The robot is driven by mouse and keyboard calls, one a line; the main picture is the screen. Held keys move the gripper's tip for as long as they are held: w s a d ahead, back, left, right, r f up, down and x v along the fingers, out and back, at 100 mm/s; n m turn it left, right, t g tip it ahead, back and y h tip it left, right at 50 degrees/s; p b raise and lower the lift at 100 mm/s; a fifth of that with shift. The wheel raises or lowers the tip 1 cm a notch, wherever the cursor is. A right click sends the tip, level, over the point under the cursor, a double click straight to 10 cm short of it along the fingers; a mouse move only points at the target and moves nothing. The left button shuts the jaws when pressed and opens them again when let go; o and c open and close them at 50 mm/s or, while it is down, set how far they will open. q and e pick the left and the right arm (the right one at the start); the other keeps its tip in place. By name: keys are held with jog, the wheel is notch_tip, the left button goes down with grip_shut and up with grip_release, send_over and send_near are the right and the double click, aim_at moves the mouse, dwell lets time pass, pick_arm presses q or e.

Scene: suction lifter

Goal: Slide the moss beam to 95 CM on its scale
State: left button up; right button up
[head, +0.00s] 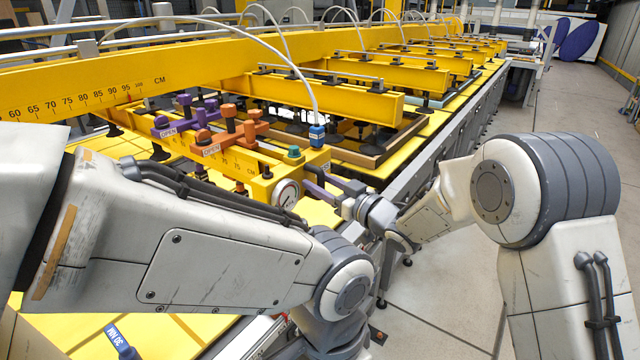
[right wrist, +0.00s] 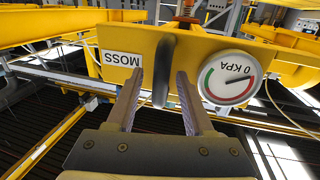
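The moss beam is the nearest yellow crossbeam; its end carries a white MOSS label (right wrist: 122,58), upside down in the right wrist view. Its yellow end face (right wrist: 200,47) also has a round gauge (right wrist: 228,78) and a dark upright handle (right wrist: 164,70). In the head view its gauge (head: 287,193) faces me. My right gripper (head: 322,188) is at this beam end. In the right wrist view its two fingers (right wrist: 160,88) are open, one on each side of the handle, with gaps showing. My left arm crosses the foreground; its gripper is not in view.
A yellow rail with a printed CM scale (head: 100,97) runs along the upper left. Purple (head: 184,117) and orange (head: 228,126) valves stand on the near beam. More yellow crossbeams (head: 325,98) lie behind. Clear grey floor (head: 450,290) is at right.

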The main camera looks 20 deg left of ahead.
jog(key=b+v, duration=0.4)
jog(key=v, duration=0.6)
jog(key=shift+d, duration=0.15)
jog(key=shift+s+f, duration=0.1)
jog(key=shift+s, duration=0.05)
jog(key=s+d+f+m+g+h+b, duration=0.1)
jog(key=s+d+f+m+g+h, duration=0.1)
jog(key=s+d+f+m+h, duration=0.55)
jog(key=s+d+f+n+g+h, duration=0.1)
jog(key=s+d+f+g+h, duration=0.1)
jog(key=s, duration=0.6)
jog(key=s+d+f+n+g+h, duration=0.1)
jog(key=s+d+f+g+h, duration=0.1)
jog(key=s, duration=0.6)
jog(key=s+d+f+n+g+h, duration=0.1)
jog(key=s+d+f+g+h, duration=0.1)
jog(key=s, duration=0.6)
jog(key=shift+g+h, duration=0.45)
jog(key=shift+g, duration=0.15)
